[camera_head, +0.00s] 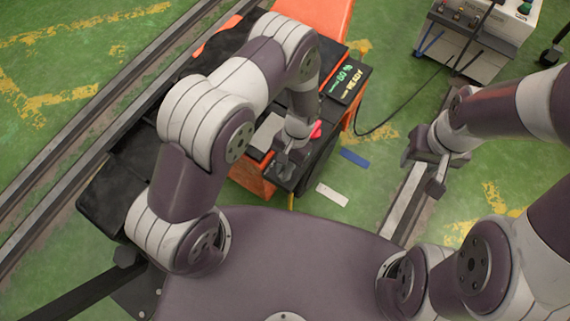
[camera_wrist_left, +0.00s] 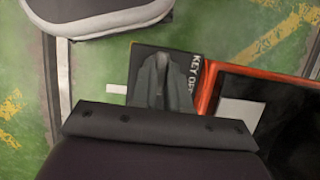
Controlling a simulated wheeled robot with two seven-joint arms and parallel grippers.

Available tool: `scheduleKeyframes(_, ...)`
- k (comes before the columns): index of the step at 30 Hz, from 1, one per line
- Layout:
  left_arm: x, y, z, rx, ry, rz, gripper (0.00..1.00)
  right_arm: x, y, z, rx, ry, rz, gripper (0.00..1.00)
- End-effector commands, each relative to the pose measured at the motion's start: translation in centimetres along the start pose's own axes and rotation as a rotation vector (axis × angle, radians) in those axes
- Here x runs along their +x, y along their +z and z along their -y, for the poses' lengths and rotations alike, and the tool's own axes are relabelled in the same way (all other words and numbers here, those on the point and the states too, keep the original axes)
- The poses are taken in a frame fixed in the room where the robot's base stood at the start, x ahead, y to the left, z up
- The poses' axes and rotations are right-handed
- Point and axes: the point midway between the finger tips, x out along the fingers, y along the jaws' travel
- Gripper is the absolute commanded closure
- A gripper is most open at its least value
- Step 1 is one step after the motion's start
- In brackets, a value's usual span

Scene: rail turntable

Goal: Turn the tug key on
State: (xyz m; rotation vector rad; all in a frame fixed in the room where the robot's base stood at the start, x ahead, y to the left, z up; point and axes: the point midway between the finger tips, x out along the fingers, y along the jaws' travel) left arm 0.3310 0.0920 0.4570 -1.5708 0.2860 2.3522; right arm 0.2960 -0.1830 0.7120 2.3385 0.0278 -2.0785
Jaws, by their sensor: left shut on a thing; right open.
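The tug (camera_head: 129,168) is a black and orange vehicle beside the rails in the head view. A dark panel on it, lettered "KEY OF..." (camera_wrist_left: 204,88), shows in the left wrist view. My left gripper (camera_head: 286,168) points down at this panel. Its fingers (camera_wrist_left: 162,82) are close together, shut on the tug key, which they hide. I cannot see which way the key is turned. The tug's display (camera_head: 346,82) is lit with a green number and yellow "READY". My right gripper (camera_head: 424,173) is open and empty, right of the tug.
A red knob (camera_head: 315,130) is close to my left gripper. A grey cabinet (camera_head: 470,45) with switches and cables stands at the top right. A black cable (camera_head: 385,127) runs to the tug. Rails (camera_head: 75,130) pass on the left. Green floor lies between.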

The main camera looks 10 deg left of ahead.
Motion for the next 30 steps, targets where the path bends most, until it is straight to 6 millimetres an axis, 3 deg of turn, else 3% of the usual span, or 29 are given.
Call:
scheduleKeyframes(11,0.1,0.1,0.0,0.006,-0.002,0.003,1.00,0.0,0.0,0.0,0.000,0.000,0.000,0.53)
scheduleKeyframes(12,0.1,0.1,0.0,0.006,-0.002,0.002,0.72,0.0,0.0,0.0,0.000,0.000,0.000,0.53)
scheduleKeyframes(13,0.1,0.1,0.0,0.005,-0.002,0.002,0.62,0.0,0.0,0.0,0.000,0.000,0.000,0.53)
scheduleKeyframes(14,0.1,0.1,0.0,0.005,-0.002,0.002,0.60,0.0,0.0,0.0,0.000,0.000,0.000,0.53)
scheduleKeyframes(23,-0.4,0.0,0.0,0.004,-0.001,0.000,0.60,-0.2,0.0,0.0,0.000,0.000,0.000,0.53)
scheduleKeyframes(26,-2.1,0.0,0.0,0.004,-0.001,-0.004,0.60,-0.8,-0.1,0.0,0.000,0.000,0.000,0.53)
scheduleKeyframes(30,-6.0,0.1,0.0,0.004,-0.001,-0.005,0.60,-2.0,-0.2,0.0,0.000,0.000,0.000,0.53)
